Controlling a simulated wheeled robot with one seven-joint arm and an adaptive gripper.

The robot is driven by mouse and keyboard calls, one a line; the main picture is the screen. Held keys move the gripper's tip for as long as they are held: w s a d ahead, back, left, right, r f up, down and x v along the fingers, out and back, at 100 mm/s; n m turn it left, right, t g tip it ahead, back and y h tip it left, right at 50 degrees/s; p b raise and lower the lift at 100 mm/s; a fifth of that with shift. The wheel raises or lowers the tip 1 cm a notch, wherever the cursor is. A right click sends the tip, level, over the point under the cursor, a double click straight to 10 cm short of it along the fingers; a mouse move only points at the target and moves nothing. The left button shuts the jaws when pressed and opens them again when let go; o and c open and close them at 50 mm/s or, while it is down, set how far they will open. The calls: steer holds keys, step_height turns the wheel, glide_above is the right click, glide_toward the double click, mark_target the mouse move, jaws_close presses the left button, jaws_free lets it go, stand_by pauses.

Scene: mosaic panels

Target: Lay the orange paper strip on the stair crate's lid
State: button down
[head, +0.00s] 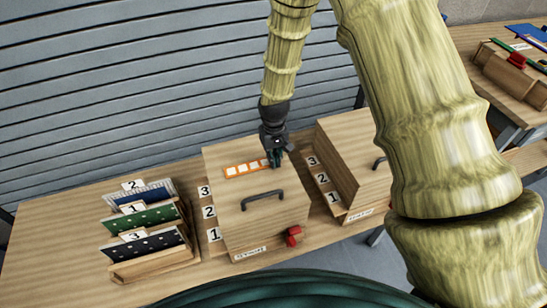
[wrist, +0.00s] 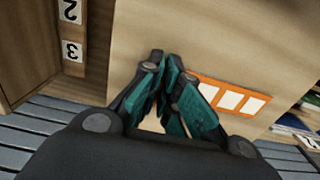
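The orange paper strip (head: 247,168) has a row of white squares and lies along the back part of a wooden crate's lid (head: 232,187), roughly in line with its back edge. I cannot tell whether it touches the lid all along. My gripper (head: 276,160) points down at the strip's right end. In the wrist view the fingers (wrist: 165,62) are close together at their tips, and the strip (wrist: 230,97) runs out from behind the right finger. They seem shut on its end, which they hide. I cannot read the crate's front label (head: 249,254).
A dark handle (head: 263,197) stands up on the lid, in front of the strip. A red clip (head: 293,236) is at the crate's front right. A second crate (head: 340,150) stands close on the right. A rack (head: 155,265) of dotted panels stands on the left.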

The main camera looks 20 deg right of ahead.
steer(key=shift+f, duration=0.15)
steer(key=c, duration=1.6)
jaws_free()
steer(key=shift+c, duration=0.2)
step_height(320, 180, up, 12)
steer(key=b, duration=0.2)
